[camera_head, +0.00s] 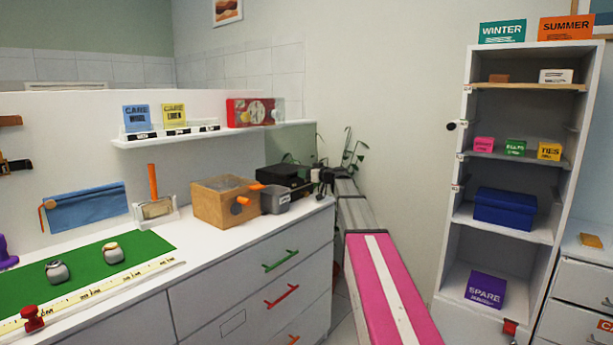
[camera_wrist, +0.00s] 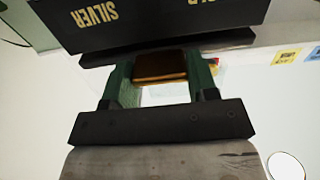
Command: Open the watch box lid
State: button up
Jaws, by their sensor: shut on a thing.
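The watch box, seemingly the black box (camera_head: 284,180), stands at the right end of the white counter. In the wrist view its dark face (camera_wrist: 150,22) carries upside-down gold lettering, "SILVER" and part of another word. A brown tab (camera_wrist: 160,66) sticks out below a black edge, seemingly the lid's rim. My gripper (camera_wrist: 160,72) has its green fingers on either side of this tab and is shut on it. In the head view my gripper (camera_head: 322,181) is at the box's right side, small and dark. How far the lid stands open cannot be told.
A plant (camera_head: 350,150) is behind my arm. A white shelf unit (camera_head: 452,220) stands at the right.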

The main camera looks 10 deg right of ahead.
jog(key=w+r+g+h, duration=0.1)
jog(key=r, duration=0.2)
jog(key=a+r+g+h, duration=0.1)
jog(key=r, duration=0.2)
jog(key=w+a+r+g+h, duration=0.1)
jog(key=r, duration=0.3)
jog(key=shift+w, duration=0.3)
jog(key=w+a+r+g+h, duration=0.4)
jog(key=w+a+r, duration=0.1)
jog(key=r, duration=0.2)
jog(key=shift+w+r+g, duration=0.3)
jog(key=shift+r, duration=0.1)
jog(key=shift+w+a+r, duration=0.7)
jog(key=shift+w+a, duration=0.15)
jog(key=shift+a, duration=0.15)
jog(key=o, duration=1.3)
jog(key=v, duration=1)
jog(key=shift+r, duration=0.3)
jog(key=shift+s+d, duration=0.15)
